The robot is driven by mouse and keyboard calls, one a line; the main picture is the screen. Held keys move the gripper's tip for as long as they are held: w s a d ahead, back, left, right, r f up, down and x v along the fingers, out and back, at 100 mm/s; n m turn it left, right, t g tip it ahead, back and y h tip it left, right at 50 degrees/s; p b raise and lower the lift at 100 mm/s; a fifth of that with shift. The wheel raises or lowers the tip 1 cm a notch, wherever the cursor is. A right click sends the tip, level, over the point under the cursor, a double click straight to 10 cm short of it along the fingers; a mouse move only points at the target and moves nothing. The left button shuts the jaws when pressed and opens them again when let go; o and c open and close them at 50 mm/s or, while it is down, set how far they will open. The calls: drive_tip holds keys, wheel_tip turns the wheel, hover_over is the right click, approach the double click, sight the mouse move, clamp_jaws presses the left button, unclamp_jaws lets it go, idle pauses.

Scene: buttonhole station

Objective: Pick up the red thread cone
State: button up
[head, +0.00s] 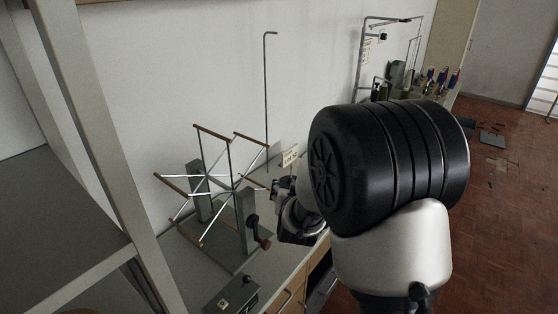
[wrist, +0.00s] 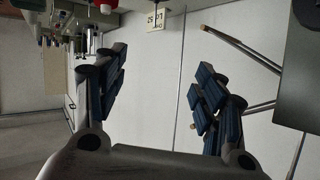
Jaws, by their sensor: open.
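In the head view my gripper (head: 286,204) is beside the skein winder, partly hidden by my own arm.
A winder (head: 232,188) with wooden-tipped metal arms stands on the bench left of my gripper. A small sign (head: 290,156) and a tall hooked rod (head: 267,100) stand behind. A grey control box (head: 232,296) is at the front. A metal stand (head: 363,60) is farther back.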

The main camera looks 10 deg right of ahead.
drive_tip(key=d+f+m+t+h, duration=0.25)
drive_tip(key=d+f+h, duration=0.45)
drive_tip(key=f, duration=0.5)
drive_tip(key=shift+n+y, duration=0.45)
drive_tip(key=shift+y, duration=0.05)
drive_tip(key=b+x, duration=0.1)
drive_tip(key=x, duration=0.4)
drive_tip(key=b+x, duration=0.1)
drive_tip(key=x, duration=0.5)
drive_tip(key=b+x, duration=0.1)
drive_tip(key=x, duration=0.5)
drive_tip(key=shift+f+b, duration=0.35)
drive_tip(key=shift+w+d+r, duration=0.1)
drive_tip(key=shift+w, duration=0.15)
clamp_jaws()
